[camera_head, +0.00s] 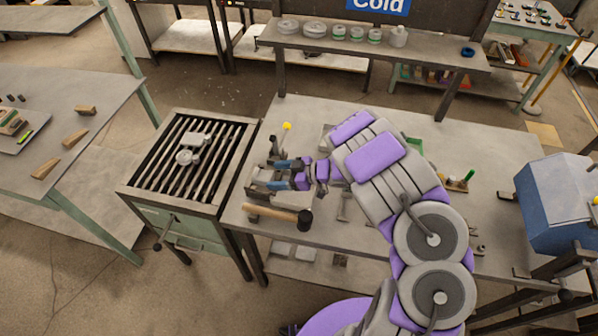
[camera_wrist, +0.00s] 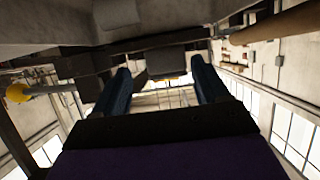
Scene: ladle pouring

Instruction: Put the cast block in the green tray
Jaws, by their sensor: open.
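My gripper (camera_head: 274,174) is low over the left part of the workbench, pointing left at a grey metal vise-like fixture (camera_head: 262,188). Its two dark blue fingers are apart. In the wrist view my gripper (camera_wrist: 160,68) is open, and a grey blocky shape (camera_wrist: 166,62) shows beyond the fingertips; I cannot tell whether it is part of the fixture or a separate block. A grey metal casting (camera_head: 188,150) lies on the slatted grate at the left, apart from the gripper. A green tray (camera_head: 415,145) shows only in part behind my arm.
A mallet (camera_head: 275,214) lies at the bench's front left edge. A yellow-topped item (camera_head: 287,126) stands behind the gripper. A brush (camera_head: 460,183) and a blue box (camera_head: 555,205) are at the right. The bench's back right (camera_head: 490,140) is clear.

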